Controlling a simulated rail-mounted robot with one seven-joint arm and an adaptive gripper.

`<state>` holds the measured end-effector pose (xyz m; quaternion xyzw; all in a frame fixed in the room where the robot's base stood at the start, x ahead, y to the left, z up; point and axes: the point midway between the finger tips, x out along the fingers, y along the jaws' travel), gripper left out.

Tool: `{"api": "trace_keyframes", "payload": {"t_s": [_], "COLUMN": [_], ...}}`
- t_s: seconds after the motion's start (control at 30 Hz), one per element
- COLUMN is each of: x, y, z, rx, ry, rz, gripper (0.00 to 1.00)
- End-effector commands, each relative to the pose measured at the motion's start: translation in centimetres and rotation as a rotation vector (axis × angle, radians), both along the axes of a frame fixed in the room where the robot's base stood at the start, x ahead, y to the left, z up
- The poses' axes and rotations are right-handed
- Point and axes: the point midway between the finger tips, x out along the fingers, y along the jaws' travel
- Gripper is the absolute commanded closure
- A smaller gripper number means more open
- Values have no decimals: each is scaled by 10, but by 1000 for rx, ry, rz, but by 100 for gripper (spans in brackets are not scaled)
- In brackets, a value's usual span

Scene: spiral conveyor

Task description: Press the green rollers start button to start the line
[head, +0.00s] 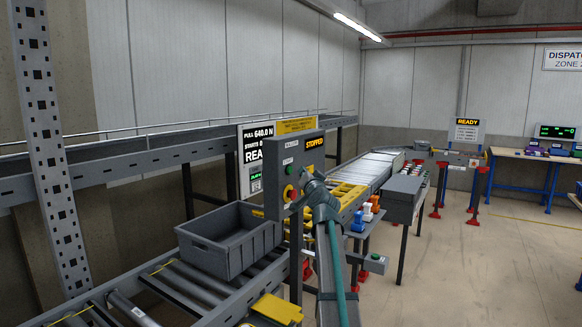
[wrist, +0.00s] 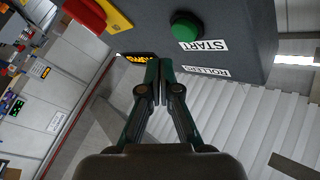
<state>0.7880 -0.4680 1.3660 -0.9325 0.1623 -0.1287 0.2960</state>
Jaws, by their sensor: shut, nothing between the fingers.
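The green start button (wrist: 186,27) sticks out of the grey control box (wrist: 240,40) in the wrist view, beside upside-down labels reading START and ROLLERS. My gripper (wrist: 161,64) is shut and empty. Its fingertips point towards the box and appear just below and left of the button, not over it; the gap in depth is hard to judge. In the head view, the control box (head: 272,182) stands on a post beside the conveyor, with my gripper (head: 306,172) close to its right side.
A red stop button (wrist: 86,14) on a yellow plate sits on the same box. A grey tote (head: 215,255) rests on the roller conveyor (head: 190,290). Floor at right (head: 480,270) is clear.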

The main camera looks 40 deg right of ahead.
Motion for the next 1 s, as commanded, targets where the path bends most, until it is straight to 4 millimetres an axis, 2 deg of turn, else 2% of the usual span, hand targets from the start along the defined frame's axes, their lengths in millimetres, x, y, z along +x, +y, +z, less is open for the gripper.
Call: {"api": "trace_keyframes", "payload": {"t_s": [0.1,0.3,1.0], "x": [10,16,16], "y": [3,6,7], "z": [0,-1,-1], "rx": [0,0,0], "ry": [0,0,0], "rz": [0,0,0], "gripper": [100,100,100]}}
